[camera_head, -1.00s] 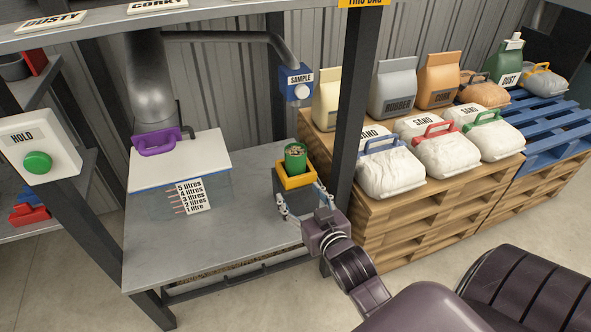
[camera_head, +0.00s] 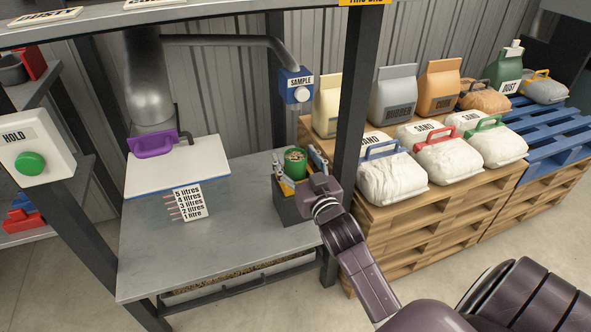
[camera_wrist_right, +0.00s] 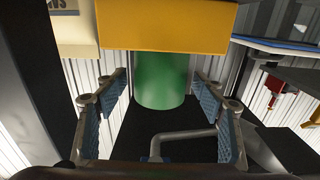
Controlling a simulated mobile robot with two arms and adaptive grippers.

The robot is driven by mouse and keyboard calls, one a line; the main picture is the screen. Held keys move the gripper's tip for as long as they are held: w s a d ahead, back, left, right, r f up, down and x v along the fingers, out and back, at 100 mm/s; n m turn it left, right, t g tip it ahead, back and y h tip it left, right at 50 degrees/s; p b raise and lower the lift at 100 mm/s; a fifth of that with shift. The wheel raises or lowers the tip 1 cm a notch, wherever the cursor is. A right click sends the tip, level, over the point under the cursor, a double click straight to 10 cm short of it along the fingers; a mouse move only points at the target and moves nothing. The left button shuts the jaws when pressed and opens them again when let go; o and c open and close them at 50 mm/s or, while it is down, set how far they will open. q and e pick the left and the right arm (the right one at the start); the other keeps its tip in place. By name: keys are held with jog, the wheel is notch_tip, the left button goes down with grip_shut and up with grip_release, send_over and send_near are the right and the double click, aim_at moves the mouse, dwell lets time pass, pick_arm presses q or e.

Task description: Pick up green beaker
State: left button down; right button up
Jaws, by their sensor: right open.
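The green beaker (camera_head: 295,163) stands upright on a dark stand (camera_head: 288,211) with a yellow top, on the grey bench. Pale brown, grainy contents show inside it in the head view. My right gripper (camera_head: 300,166) is open, with one finger on each side of the beaker. In the right wrist view, which looks upside down, the beaker (camera_wrist_right: 160,80) shows between the two spread fingers of the gripper (camera_wrist_right: 163,118), with gaps on both sides. The yellow top (camera_wrist_right: 165,30) is close by in that view. My left gripper is not in view.
A blue SAMPLE box (camera_head: 296,86) hangs above and behind the beaker. A dark post (camera_head: 355,110) stands close to the right of my gripper. A clear bin with a white lid (camera_head: 180,163) stands to the left. Bench space between bin and stand is free.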

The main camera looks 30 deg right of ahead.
jog(key=shift+c, duration=0.3)
jog(key=c, duration=1.3)
jog(key=shift+o, duration=0.2)
jog(key=shift+r, duration=0.1)
